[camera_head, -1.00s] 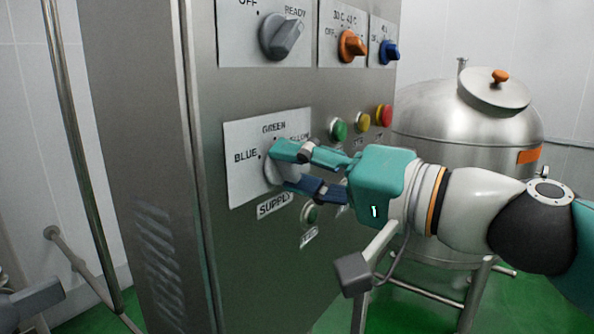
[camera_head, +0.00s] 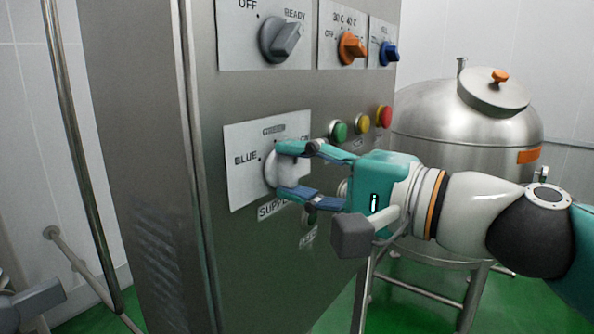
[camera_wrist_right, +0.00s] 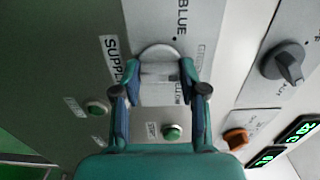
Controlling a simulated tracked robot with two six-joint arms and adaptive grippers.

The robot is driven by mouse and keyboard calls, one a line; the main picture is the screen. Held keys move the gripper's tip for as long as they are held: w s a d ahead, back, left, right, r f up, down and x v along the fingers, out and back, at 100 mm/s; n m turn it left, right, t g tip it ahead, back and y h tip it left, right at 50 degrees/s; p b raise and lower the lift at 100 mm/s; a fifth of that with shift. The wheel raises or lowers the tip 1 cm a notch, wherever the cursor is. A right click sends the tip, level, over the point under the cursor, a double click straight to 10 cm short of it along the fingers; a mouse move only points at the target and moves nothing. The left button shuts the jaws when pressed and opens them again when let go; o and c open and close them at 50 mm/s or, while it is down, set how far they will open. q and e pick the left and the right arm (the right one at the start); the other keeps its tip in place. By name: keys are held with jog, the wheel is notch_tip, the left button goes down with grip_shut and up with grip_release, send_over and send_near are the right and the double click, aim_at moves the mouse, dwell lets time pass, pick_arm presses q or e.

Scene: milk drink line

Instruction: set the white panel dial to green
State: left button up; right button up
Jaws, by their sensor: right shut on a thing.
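The white dial (camera_head: 271,168) sits on a pale panel (camera_head: 240,188) on the steel cabinet, with GREEN printed above it and BLUE to its left. A third label at upper right is mostly hidden by my finger. My right gripper (camera_head: 284,170) has one finger above and one below the dial's grip and is shut on it. In the right wrist view, the dial (camera_wrist_right: 160,72) shows between the two fingertips of the right gripper (camera_wrist_right: 160,82). Which label the dial points at, I cannot tell. My left gripper is not seen.
A grey dial (camera_head: 283,38), an orange dial (camera_head: 351,46) and a blue dial (camera_head: 388,53) are above. Green (camera_head: 338,131), yellow (camera_head: 362,122) and red (camera_head: 384,117) buttons lie close to my right fingers. A steel tank (camera_head: 455,120) stands behind my right arm.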

jog(key=shift+w+f, duration=0.1)
jog(key=shift+f, duration=0.1)
jog(key=o, duration=1.1)
jog(key=shift+w+d, duration=0.1)
jog(key=shift+o, duration=0.2)
jog(key=shift+r, duration=0.1)
jog(key=v, duration=1.2)
